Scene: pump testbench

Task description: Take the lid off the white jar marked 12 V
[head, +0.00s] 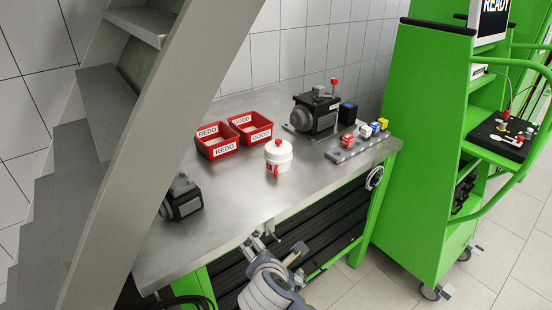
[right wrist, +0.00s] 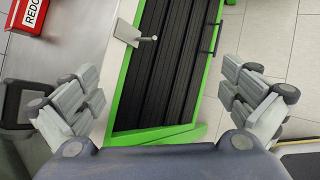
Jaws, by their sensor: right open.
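The white jar (head: 279,160) stands upright on the metal workbench, with its white lid (head: 278,146) on and a red knob on top. A red mark shows on its side, but its writing is too small to read. My right gripper (head: 277,248) is at the bench's front edge, nearer the camera than the jar and apart from it. In the right wrist view my right gripper (right wrist: 165,98) is wide open, with nothing between its fingers. The jar is not visible in that view. My left gripper is not in view.
Red bins marked REDO (head: 217,140) and GOOD (head: 250,127) stand behind the jar. A grey pump (head: 315,112) and a rack of coloured blocks (head: 355,143) stand to the right. A dark motor (head: 181,198) sits at left. Grey stairs (head: 120,170) block the left side.

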